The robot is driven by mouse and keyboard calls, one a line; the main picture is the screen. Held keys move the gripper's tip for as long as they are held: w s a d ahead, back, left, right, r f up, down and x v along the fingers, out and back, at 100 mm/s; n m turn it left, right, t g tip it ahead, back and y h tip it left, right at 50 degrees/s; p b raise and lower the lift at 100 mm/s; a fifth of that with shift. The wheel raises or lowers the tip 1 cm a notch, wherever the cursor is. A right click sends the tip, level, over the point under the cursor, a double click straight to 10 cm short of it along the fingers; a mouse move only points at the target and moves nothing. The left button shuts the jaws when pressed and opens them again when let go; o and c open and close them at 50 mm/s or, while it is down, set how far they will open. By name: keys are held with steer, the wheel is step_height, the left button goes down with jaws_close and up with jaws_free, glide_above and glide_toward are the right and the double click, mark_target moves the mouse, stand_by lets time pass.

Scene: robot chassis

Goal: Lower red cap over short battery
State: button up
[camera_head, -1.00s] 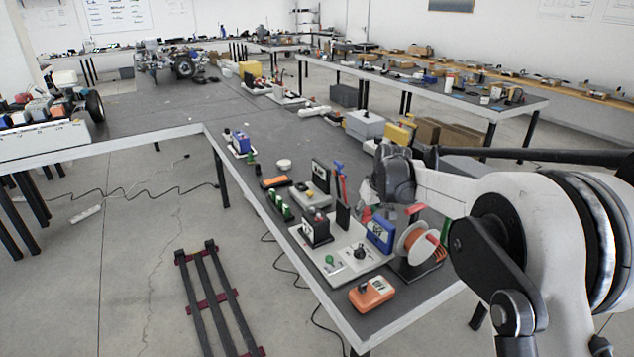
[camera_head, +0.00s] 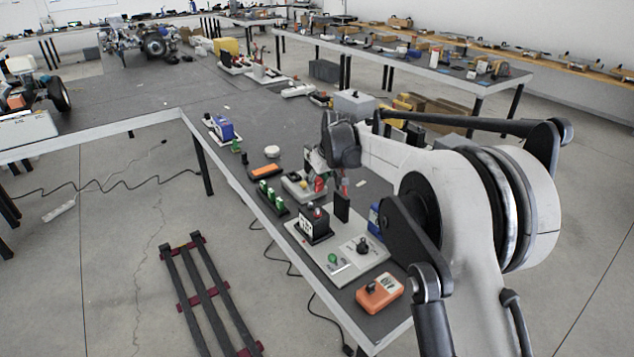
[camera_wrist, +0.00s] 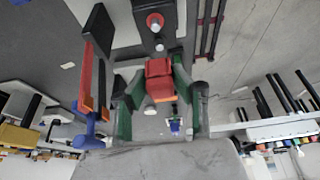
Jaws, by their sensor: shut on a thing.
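My gripper (camera_wrist: 157,84) has green fingers and is shut on the red cap (camera_wrist: 159,68), which sits between the fingertips in the wrist view. A dark block with a red-ringed terminal (camera_wrist: 155,20) and a second pale post lies beyond the cap, apart from it in that view; it looks like the battery. In the head view a black block with a white label (camera_head: 315,226), probably the short battery, stands upright on a light grey plate. My gripper (camera_head: 325,180) is above and behind it. The gap between cap and battery is hard to judge.
A black upright slab (camera_head: 342,206) stands close to the block. A red and blue tool (camera_wrist: 86,95) stands beside my gripper. An orange meter (camera_head: 379,292) lies at the front table edge. Green parts (camera_head: 272,198) and an orange device (camera_head: 264,172) lie to the left.

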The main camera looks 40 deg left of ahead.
steer(key=shift+d+b, duration=0.1)
steer(key=shift+b, duration=0.2)
steer(key=b, duration=0.4)
glide_above(317, 209)
steer(key=shift+d+f, duration=0.15)
steer(key=shift+f, duration=2.75)
steer(key=shift+b, duration=0.35)
steer(key=shift+f+b, duration=1.35)
steer(key=shift+f, duration=0.7)
steer(key=o, duration=0.9)
steer(key=v, duration=1.2)
steer(key=shift+w+r, duration=0.1)
